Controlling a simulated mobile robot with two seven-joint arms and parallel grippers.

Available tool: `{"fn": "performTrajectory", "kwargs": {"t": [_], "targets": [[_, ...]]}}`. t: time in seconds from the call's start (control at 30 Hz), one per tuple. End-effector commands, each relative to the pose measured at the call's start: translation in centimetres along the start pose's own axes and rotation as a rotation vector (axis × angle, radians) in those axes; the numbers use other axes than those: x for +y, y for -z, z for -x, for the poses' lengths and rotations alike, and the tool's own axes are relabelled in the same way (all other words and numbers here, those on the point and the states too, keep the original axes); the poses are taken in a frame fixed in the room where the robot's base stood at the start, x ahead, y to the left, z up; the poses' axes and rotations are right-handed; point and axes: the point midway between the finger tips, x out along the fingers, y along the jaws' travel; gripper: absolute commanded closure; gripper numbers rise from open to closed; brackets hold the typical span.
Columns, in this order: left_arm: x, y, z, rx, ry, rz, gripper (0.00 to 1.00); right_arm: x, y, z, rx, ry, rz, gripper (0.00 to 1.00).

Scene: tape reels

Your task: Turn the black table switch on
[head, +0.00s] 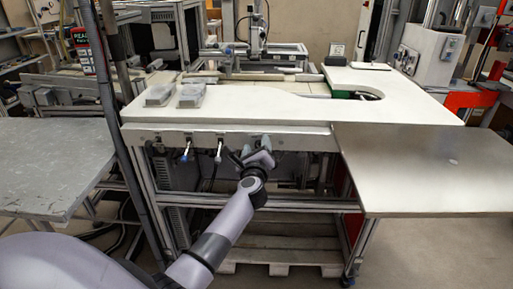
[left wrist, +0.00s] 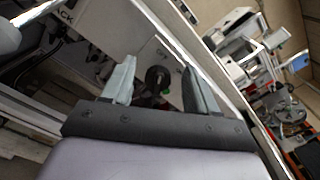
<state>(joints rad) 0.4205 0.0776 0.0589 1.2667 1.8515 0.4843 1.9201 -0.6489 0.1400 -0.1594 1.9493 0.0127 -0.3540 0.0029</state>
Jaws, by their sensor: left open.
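The black switch (left wrist: 157,77) is a dark round knob on the grey front panel under the table top. It shows in the left wrist view between my fingers, with a small green spot below it. My left gripper (head: 260,152) is raised at the front edge of the white table (head: 280,105). It is open and empty, and its fingers (left wrist: 158,90) appear either side of the knob in the left wrist view. I cannot tell whether they touch it. In the head view the gripper largely hides the switch. My right gripper is out of view.
Two levers, one blue-tipped (head: 185,153) and one pale (head: 219,151), hang under the table edge left of my gripper. A bare metal side table (head: 425,165) is at right, a grey table (head: 45,160) at left. Clear plastic boxes (head: 190,93) sit on the white top.

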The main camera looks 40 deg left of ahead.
Motion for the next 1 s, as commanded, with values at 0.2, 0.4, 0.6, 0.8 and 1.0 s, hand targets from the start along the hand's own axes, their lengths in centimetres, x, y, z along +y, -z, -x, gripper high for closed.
{"fn": "performTrajectory", "kwargs": {"t": [0.2,0.4,0.6,0.8,1.0], "targets": [[0.0,0.0,0.0,0.000,0.000,-0.001,0.90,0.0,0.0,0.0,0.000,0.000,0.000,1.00],[0.0,0.0,0.0,0.000,0.000,-0.004,0.97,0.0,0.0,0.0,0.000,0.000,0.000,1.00],[-0.1,0.0,0.0,0.001,0.000,-0.047,0.97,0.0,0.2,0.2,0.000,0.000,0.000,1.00],[-0.3,-0.1,0.1,0.001,-0.001,-0.161,0.97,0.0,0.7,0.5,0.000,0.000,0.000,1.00],[-0.6,0.0,0.1,0.002,-0.001,-0.336,0.97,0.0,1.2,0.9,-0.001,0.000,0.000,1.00]]}}
